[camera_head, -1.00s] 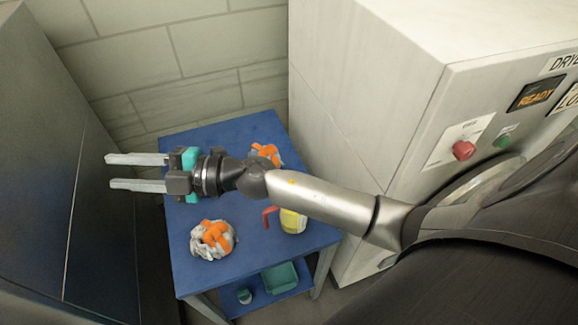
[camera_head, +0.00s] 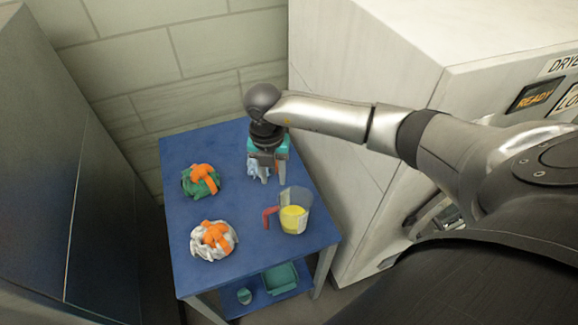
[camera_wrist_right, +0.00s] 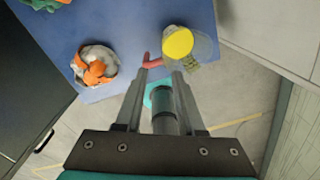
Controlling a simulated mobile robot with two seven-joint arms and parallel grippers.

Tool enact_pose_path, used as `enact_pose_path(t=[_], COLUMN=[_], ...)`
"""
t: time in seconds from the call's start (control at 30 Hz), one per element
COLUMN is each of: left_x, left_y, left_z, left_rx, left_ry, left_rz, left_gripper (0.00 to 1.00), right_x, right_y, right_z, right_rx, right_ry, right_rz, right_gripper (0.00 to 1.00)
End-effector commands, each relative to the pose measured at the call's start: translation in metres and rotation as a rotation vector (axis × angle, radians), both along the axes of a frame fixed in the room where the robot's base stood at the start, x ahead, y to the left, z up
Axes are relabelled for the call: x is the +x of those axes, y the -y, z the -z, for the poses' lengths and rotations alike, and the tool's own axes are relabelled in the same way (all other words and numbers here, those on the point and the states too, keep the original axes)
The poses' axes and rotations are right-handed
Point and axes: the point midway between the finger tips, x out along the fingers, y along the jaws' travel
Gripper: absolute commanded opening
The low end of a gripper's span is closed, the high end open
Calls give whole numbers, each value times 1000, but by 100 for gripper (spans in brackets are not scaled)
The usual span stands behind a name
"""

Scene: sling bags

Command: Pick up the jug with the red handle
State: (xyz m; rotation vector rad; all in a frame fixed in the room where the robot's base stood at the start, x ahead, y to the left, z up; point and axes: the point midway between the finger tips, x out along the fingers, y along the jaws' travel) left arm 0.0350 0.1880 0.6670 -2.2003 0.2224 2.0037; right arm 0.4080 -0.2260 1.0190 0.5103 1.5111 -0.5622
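The jug (camera_head: 294,219) is clear with yellow contents and stands on the blue table near its right edge. Its red handle (camera_head: 270,214) points left. My right gripper (camera_head: 266,181) points down behind the jug, apart from it. Its fingers are apart with nothing between them. In the right wrist view, the jug (camera_wrist_right: 179,43) and its red handle (camera_wrist_right: 151,62) show beyond the fingertips of the gripper (camera_wrist_right: 162,73). My left gripper is not in view.
A green and orange bundle (camera_head: 202,180) and a white and orange bundle (camera_head: 213,239) lie on the blue table (camera_head: 188,262). A pale bluish item (camera_head: 251,167) is partly hidden by my gripper. A light cabinet (camera_head: 345,120) stands close on the right. A teal bin (camera_head: 280,278) sits on the lower shelf.

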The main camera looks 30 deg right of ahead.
Motion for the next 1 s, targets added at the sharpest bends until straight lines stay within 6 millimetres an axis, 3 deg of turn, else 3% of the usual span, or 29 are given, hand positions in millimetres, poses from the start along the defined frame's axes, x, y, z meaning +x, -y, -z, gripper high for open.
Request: enact_pose_path(t=[0.7,1.0], left_x=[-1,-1], left_y=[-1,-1], left_z=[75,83], left_rx=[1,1], left_ry=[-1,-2], left_rz=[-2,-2], left_gripper=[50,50], right_x=[-2,-4], right_y=[0,2], right_z=[87,97], right_rx=[6,6], right_ry=[0,-1], right_rz=[-4,-4], right_gripper=[38,38])
